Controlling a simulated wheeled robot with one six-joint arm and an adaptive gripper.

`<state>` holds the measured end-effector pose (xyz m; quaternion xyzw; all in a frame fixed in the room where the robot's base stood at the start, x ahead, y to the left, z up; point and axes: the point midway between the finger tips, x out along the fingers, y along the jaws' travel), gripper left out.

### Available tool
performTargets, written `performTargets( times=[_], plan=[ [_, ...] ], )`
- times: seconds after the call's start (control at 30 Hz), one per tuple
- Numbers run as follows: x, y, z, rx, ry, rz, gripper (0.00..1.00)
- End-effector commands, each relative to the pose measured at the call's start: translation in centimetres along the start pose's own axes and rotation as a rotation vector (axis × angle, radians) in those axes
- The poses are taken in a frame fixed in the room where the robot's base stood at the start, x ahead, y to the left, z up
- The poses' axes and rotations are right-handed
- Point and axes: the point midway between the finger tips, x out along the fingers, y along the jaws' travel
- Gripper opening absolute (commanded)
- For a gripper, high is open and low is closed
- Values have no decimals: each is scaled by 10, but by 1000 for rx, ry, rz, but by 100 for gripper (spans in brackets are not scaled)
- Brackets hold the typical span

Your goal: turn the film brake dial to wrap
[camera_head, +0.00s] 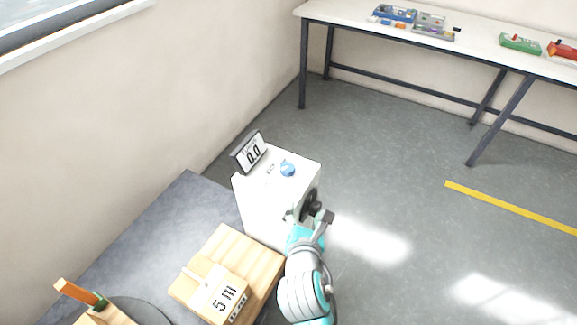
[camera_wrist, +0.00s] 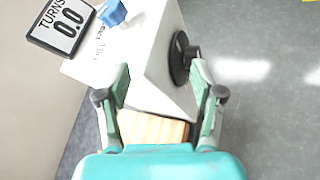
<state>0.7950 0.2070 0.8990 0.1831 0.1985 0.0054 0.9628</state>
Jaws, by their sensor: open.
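The white machine box (camera_head: 262,212) stands at the end of the grey bench, with a small display (camera_head: 250,151) reading 0.0 on its top. A blue dial (camera_head: 287,168) sits on the top face; it also shows at the top of the wrist view (camera_wrist: 112,13), partly cut off. Its setting cannot be read. A black round knob (camera_wrist: 181,58) is on the box's side. My gripper (camera_head: 307,222) is beside that side, below the blue dial and apart from it. In the wrist view my gripper (camera_wrist: 162,95) has its fingers spread with nothing held between them.
A wooden block (camera_head: 252,256) with a "5 m" label lies left of my arm on the grey bench (camera_head: 150,235). A wall bounds the left. A long table (camera_head: 350,18) with coloured trays stands at the back. The floor on the right is clear.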

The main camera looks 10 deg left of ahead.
Motion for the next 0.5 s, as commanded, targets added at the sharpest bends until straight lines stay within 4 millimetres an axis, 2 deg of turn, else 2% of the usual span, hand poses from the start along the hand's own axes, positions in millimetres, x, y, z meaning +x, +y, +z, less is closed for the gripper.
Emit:
performTargets(
  times=[0.03,0.2,0.33,0.5],
  plan=[
    [4,19,11,-69,-7,-1,67],
    [9,58,33,-270,-9,-25,67],
    [9,72,42,-350,-7,-38,67],
    [16,76,45,-380,-5,-44,67]
  ],
)
